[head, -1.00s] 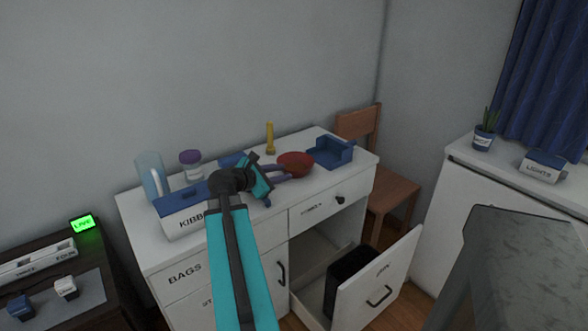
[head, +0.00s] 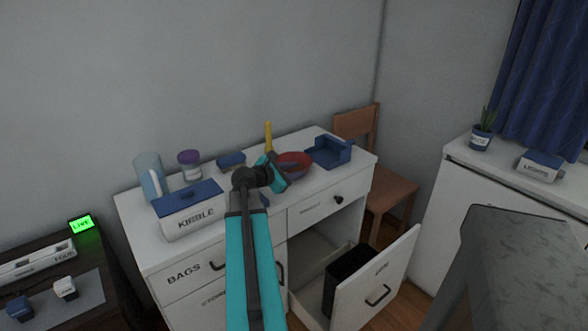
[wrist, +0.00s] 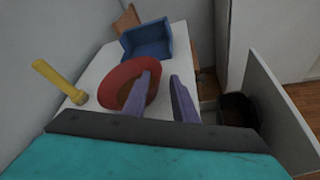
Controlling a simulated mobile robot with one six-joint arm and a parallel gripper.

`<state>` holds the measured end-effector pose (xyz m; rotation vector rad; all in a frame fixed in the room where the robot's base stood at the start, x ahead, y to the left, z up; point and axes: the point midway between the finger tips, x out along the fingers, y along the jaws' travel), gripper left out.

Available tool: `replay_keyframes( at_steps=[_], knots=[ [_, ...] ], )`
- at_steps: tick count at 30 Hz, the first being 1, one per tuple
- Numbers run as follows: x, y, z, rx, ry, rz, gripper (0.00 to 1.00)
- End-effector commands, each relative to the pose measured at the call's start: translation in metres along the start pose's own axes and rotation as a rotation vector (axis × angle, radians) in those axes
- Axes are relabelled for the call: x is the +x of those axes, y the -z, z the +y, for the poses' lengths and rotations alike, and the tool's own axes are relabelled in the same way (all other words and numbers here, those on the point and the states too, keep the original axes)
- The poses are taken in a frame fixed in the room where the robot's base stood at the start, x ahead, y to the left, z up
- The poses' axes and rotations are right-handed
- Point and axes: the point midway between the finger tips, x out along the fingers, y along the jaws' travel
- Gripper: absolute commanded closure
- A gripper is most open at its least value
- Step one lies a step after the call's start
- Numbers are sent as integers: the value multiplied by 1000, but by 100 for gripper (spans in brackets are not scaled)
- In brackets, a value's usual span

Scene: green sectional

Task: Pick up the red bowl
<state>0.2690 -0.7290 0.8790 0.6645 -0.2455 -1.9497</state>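The red bowl (head: 303,167) stands upright on top of the white cabinet, right of its middle. In the wrist view the bowl (wrist: 114,88) shows its red rim and a brownish inside. My gripper (wrist: 160,77) is open, with its two purple fingers apart. One finger overlaps the bowl's right side and the other is to the right of the bowl, so the right rim appears between them. I cannot tell whether either finger touches the bowl. In the head view my gripper (head: 285,163) partly covers the bowl's left side.
A blue open tray (head: 330,151) is right of the bowl, and a yellow flashlight (head: 268,137) stands behind it. A kibble box (head: 190,210), a pitcher (head: 150,178) and a purple-lidded jar (head: 190,164) are to the left. A drawer (head: 375,284) stands open below.

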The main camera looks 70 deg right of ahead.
Motion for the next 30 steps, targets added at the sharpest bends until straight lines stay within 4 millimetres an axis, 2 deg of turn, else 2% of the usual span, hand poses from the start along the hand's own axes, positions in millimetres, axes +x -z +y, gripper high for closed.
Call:
replay_keyframes(
  at_steps=[11, 24, 30],
  knots=[
    [4, 0, 0, 0, 2, -1, 75],
    [47, 1, 1, 0, 2, 0, 75],
    [52, 1, 0, 1, 1, -1, 75]
  ],
)
